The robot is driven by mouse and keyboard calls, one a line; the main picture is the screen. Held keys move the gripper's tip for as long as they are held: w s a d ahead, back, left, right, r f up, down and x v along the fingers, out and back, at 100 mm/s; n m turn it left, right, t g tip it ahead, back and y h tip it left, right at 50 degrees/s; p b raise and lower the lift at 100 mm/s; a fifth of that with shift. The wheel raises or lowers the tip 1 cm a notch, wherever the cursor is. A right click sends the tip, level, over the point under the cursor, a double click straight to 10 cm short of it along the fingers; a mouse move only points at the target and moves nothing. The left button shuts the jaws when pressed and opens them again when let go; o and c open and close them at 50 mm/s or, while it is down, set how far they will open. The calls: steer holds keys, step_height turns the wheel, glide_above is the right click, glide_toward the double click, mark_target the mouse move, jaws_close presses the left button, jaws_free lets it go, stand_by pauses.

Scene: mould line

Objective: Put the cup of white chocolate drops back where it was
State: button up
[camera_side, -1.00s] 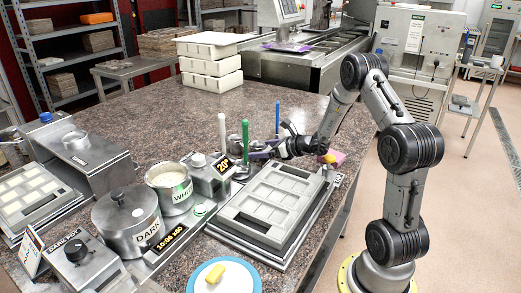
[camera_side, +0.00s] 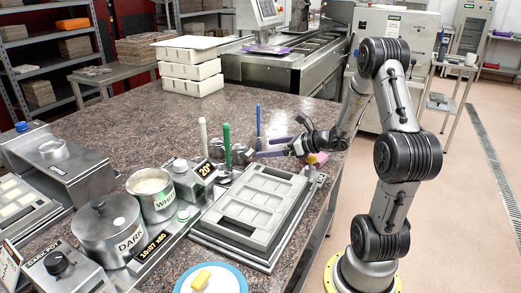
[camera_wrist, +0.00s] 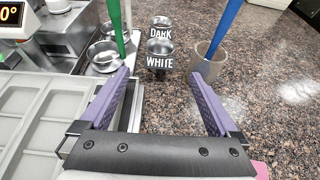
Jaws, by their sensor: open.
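A small metal cup behind a WHITE label (camera_wrist: 160,61) stands upright on the speckled worktop in the wrist view. It is directly behind that label and in front of a similar cup with a DARK label (camera_wrist: 160,33). Its contents are too small to make out. My gripper (camera_wrist: 159,72) is open, with its two purple fingers apart and nothing between them. The WHITE cup stands beyond the fingertips, apart from them. In the side view my gripper (camera_side: 270,150) is low over the worktop, with small metal cups (camera_side: 241,154) left of its fingertips.
A green-handled tool (camera_wrist: 117,25) stands left of the cups, and a blue-handled one in a grey holder (camera_wrist: 207,62) stands right. A grey mould (camera_side: 262,205) lies in front of my gripper. White (camera_side: 152,190) and dark pots (camera_side: 108,228) stand left.

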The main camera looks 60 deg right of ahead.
steer(key=shift+s+a+r, duration=0.15)
steer(key=shift+a+r, duration=0.05)
steer(key=a+r+n+y, duration=0.1)
steer(key=a+n, duration=0.1)
steer(key=a, duration=0.1)
steer(key=a+r+n+g+y, duration=0.1)
steer(key=a+n, duration=0.2)
steer(key=a, duration=0.1)
steer(key=w+a+r+n+y, duration=0.1)
steer(key=a+r+n+y, duration=0.1)
steer(key=a, duration=0.2)
steer(key=shift+r+n+g, duration=0.1)
steer(key=shift+n+g, duration=0.2)
steer(key=shift+g, duration=0.1)
steer(key=s+a+r+n+g+y, duration=0.1)
steer(key=s+a+n+g, duration=0.1)
steer(key=a+n, duration=0.3)
steer(key=s+a+r+n+g+y, duration=0.1)
steer(key=s+a+r+n+g, duration=0.1)
steer(key=a+n, duration=0.3)
steer(key=s+a+n+g+h, duration=0.2)
steer(key=s+a+n+g, duration=0.1)
steer(key=s+a+n, duration=0.55)
steer(key=s+d+r+n+t+h, duration=0.1)
steer(key=s+d+r+n+h, duration=0.1)
steer(key=s+d+n+h, duration=0.2)
steer(key=s+n, duration=0.3)
steer(key=n, duration=0.3)
steer(key=shift+r, duration=0.4)
